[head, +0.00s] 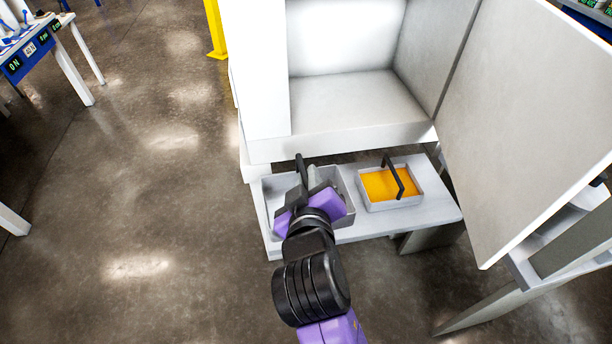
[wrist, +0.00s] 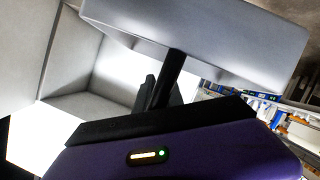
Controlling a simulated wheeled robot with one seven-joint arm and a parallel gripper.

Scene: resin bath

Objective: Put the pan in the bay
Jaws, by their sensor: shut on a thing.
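A grey pan (head: 346,188) with a black handle (head: 300,162) is at the left of the low white shelf, at or just above it; I cannot tell if it touches. My gripper (head: 306,180) is shut on this handle and covers much of the pan's inside. In the wrist view the pan's grey side (wrist: 200,38) fills the top, with the black handle (wrist: 168,80) running down to the fingers. The bay (head: 355,100) is a white, empty box opening behind and above the shelf. It also shows at the left of the wrist view (wrist: 105,100).
A second grey pan (head: 419,190), holding orange liquid under a black handle, stands on the shelf (head: 442,208) at the right. A large white door (head: 530,110) stands open on the right. A blue-fronted table (head: 40,45) is far left. The floor at left is clear.

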